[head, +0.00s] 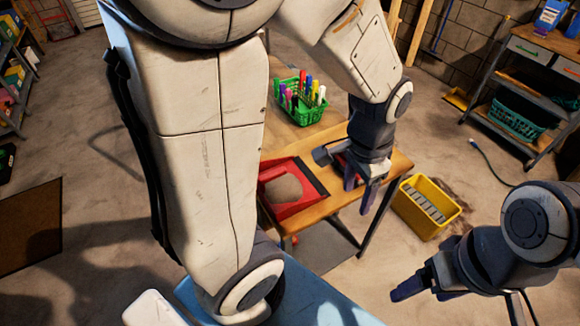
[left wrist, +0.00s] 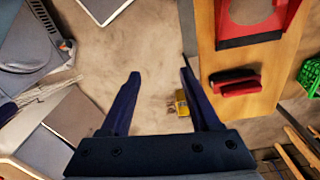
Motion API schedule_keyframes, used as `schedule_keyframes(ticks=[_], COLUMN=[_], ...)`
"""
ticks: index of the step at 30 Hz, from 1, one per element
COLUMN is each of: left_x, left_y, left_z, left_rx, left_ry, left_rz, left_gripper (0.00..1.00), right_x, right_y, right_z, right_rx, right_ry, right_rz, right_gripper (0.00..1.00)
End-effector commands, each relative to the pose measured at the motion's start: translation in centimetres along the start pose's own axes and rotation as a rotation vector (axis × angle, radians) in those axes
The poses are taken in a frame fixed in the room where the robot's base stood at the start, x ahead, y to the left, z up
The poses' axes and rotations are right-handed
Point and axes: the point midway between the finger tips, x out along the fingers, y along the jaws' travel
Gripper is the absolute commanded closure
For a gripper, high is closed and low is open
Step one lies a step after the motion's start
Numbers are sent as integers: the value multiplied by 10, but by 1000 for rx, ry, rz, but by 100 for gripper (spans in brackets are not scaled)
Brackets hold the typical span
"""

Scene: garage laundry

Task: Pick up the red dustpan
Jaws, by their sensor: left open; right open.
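The red dustpan (head: 295,208) lies on the wooden table, with a brownish patch inside and a dark edge on its right side. It also shows at the top right of the left wrist view (left wrist: 225,20), cut off by the frame. My left gripper (head: 360,194) points down near the table's right part, to the right of the dustpan and apart from it. Its fingers are open and empty in the left wrist view (left wrist: 160,76). My right gripper (head: 415,284) is open and empty at the lower right, away from the table.
A red and black item (left wrist: 238,84) lies on the table (left wrist: 210,50) beside the dustpan. A green basket of bottles or markers (head: 300,110) stands further back. A yellow bin (head: 447,222) stands on the floor right of the table. A shelf cart (head: 520,80) is at the back right.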

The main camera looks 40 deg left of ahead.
Motion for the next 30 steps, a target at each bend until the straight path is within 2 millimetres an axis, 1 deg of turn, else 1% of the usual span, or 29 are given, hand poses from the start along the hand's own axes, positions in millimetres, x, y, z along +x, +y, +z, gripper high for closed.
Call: schedule_keyframes(ticks=[1,2,3,4,6,9,12,15,17,24,27,30], left_x=[2,6,10,14,23,34,43,50,55,92,101,106], left_y=[-36,-55,-79,-97,-135,-177,-204,-218,-222,-223,-223,-224], left_z=[0,0,3,7,19,40,58,70,72,74,74,74], left_rx=[-45,-56,-70,-80,-101,-122,-132,-137,-136,-134,-134,-135], left_ry=[-13,-15,-20,-22,-29,-35,-40,-43,-43,-45,-44,-43], left_rz=[-4,-8,-13,-16,-19,-23,-25,-25,-25,-22,-24,-25], left_gripper=[38,38,38,38,38,38,38,38,38,38,38,38], right_x=[-8,-11,-13,-15,-19,-24,-26,-28,-28,-32,-32,-34], right_y=[-1,-1,-1,-1,-1,-2,-2,-2,-2,-2,-2,-2], right_z=[0,-1,-1,-1,-1,-1,-2,-2,-2,-2,-2,-2], right_rx=[0,0,0,0,0,0,0,0,0,0,0,1], right_ry=[0,0,0,0,0,0,0,0,0,0,0,0], right_rz=[0,0,0,0,0,0,0,0,0,0,0,0], right_gripper=[20,20,20,20,20,20,20,20,20,20,20,20])
